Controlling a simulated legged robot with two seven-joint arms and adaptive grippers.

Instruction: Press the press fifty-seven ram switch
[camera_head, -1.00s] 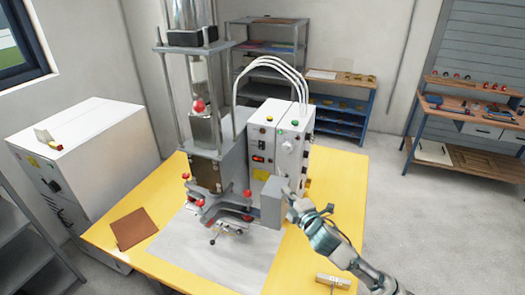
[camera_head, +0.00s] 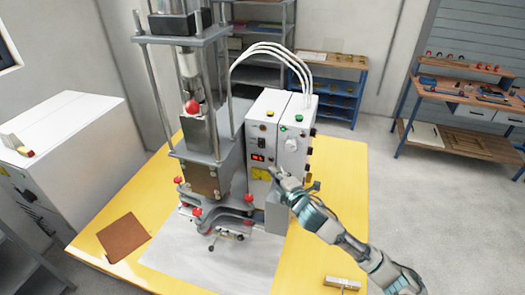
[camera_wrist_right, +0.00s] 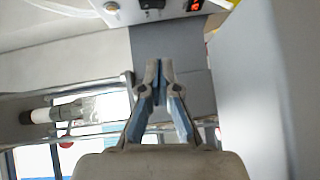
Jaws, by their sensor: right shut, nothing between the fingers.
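The press (camera_head: 212,140) stands on the yellow table, with a tall column and ram and a red knob (camera_head: 192,107) partway up. Beside it is a white control box (camera_head: 265,130) with a red-lit display (camera_head: 257,157), a yellow label, small knobs and a green button on top. I cannot tell which control is the ram switch. My right gripper (camera_head: 276,176) is shut and empty, in front of the lower box face near the yellow label. In the right wrist view its closed fingertips (camera_wrist_right: 158,66) point toward the box, below the display (camera_wrist_right: 195,4); contact is unclear. My left gripper is out of view.
A small grey housing (camera_head: 277,212) stands just below my right gripper. Red-knobbed clamps (camera_head: 196,211) surround the press base. White hoses (camera_head: 275,50) arch above the box. A brown pad (camera_head: 124,237) lies left; the table's right side (camera_head: 352,170) is mostly clear.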

